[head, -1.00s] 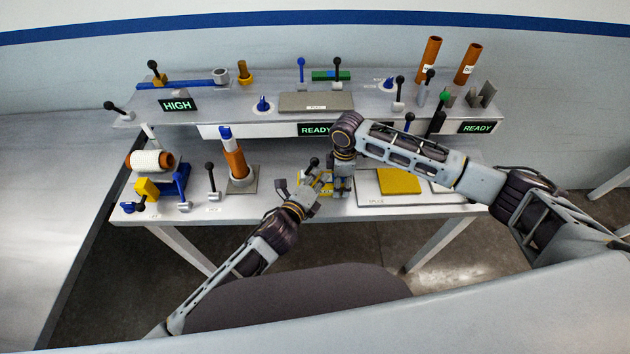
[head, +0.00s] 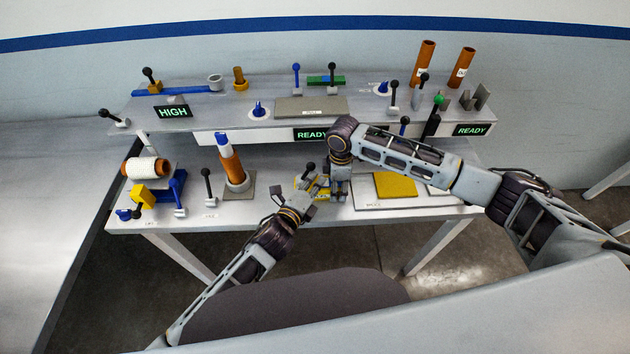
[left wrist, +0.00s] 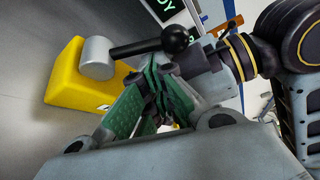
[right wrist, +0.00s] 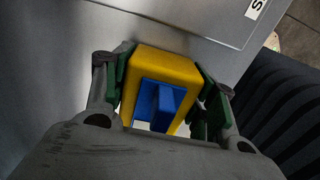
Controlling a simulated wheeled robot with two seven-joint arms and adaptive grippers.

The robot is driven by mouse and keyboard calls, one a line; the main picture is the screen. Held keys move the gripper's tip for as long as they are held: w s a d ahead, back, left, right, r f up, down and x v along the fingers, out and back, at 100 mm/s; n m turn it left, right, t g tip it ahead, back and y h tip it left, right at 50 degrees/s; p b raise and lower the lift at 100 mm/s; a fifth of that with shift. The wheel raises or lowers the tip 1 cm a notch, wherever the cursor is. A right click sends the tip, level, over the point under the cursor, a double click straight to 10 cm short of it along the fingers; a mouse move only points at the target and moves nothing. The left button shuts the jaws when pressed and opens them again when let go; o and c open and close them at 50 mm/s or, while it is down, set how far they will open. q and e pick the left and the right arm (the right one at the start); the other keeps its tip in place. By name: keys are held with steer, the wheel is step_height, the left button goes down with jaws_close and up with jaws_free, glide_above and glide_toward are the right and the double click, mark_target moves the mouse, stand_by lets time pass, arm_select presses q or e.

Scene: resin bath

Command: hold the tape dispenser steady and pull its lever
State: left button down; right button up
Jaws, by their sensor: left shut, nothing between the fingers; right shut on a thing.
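The tape dispenser is a yellow block (head: 301,188) at the front edge of the lower bench, partly hidden by my grippers. Its black lever with a ball knob (head: 309,167) stands up; in the left wrist view the lever (left wrist: 137,48) extends from a grey hub on the yellow body (left wrist: 68,85). My left gripper (head: 323,181) is shut and empty, close beside the lever; its fingers show in the left wrist view (left wrist: 158,108). My right gripper (head: 339,196) points down, shut on the dispenser; the right wrist view shows the yellow body with a blue part (right wrist: 160,100) between its fingers.
A yellow pad on a pale board (head: 395,185) lies right of the grippers. Left are a lever (head: 208,187), an orange tube in a stand (head: 232,165) and a white roll (head: 146,168). A raised shelf (head: 250,133) with levers and displays stands behind.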

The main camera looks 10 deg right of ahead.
mark_target(303, 178)
arm_select(q)
steer(key=shift+a+r+n+h, duration=0.25)
steer(key=shift+n+h, duration=0.15)
steer(key=shift+n, duration=0.2)
steer(key=shift+a+r+t, duration=0.1)
steer(key=shift+a+t, duration=0.15)
steer(key=shift+t, duration=0.05)
steer(key=shift+w+a+r+n, duration=0.15)
steer(key=shift+a+n, duration=0.05)
steer(key=shift+n, duration=0.3)
steer(key=a+n+t, duration=0.1)
steer(key=n, duration=0.1)
steer(key=a+n+t+h, duration=0.1)
steer(key=shift+w+r+n, duration=0.1)
steer(key=shift+r+n, duration=0.25)
steer(key=shift+n, duration=0.05)
steer(key=shift+a+n+t+h, duration=0.3)
steer(key=shift+n, duration=0.1)
steer(key=shift+a, duration=0.25)
steer(key=shift+w+a+r, duration=0.1)
steer(key=v, duration=1)
steer(key=shift+f, duration=0.25)
